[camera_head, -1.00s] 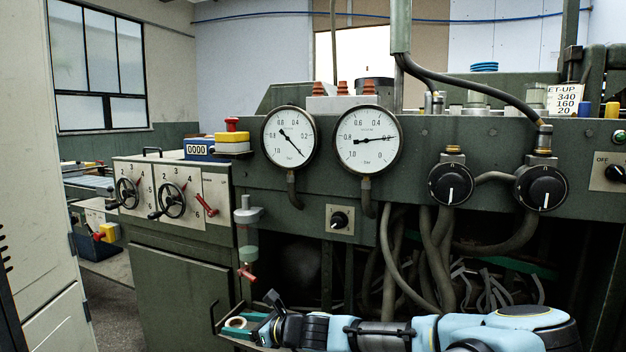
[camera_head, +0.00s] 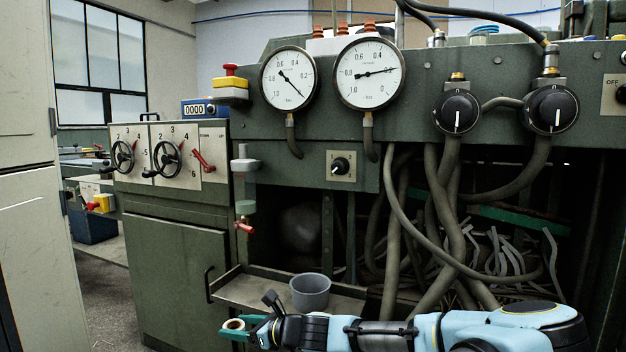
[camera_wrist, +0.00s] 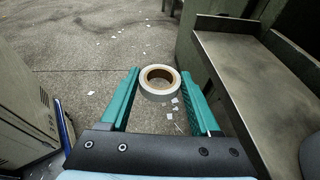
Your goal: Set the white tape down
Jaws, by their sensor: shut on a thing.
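The white tape (camera_wrist: 159,92) is a roll with a brown core. In the wrist view it sits between the two green fingers of my gripper (camera_wrist: 160,92), near their tips, above the floor. In the head view the tape (camera_head: 234,324) shows small at the end of my gripper (camera_head: 236,328), at the lower middle left. My gripper is shut on the tape and holds it in front of and left of the metal shelf, not over it.
A metal shelf (camera_head: 240,291) runs along the machine's front, and it also shows in the wrist view (camera_wrist: 250,75). A grey cup (camera_head: 310,292) stands on it. A drain bowl with a red tap (camera_head: 245,227) hangs above. Paper scraps lie on the floor (camera_wrist: 80,55).

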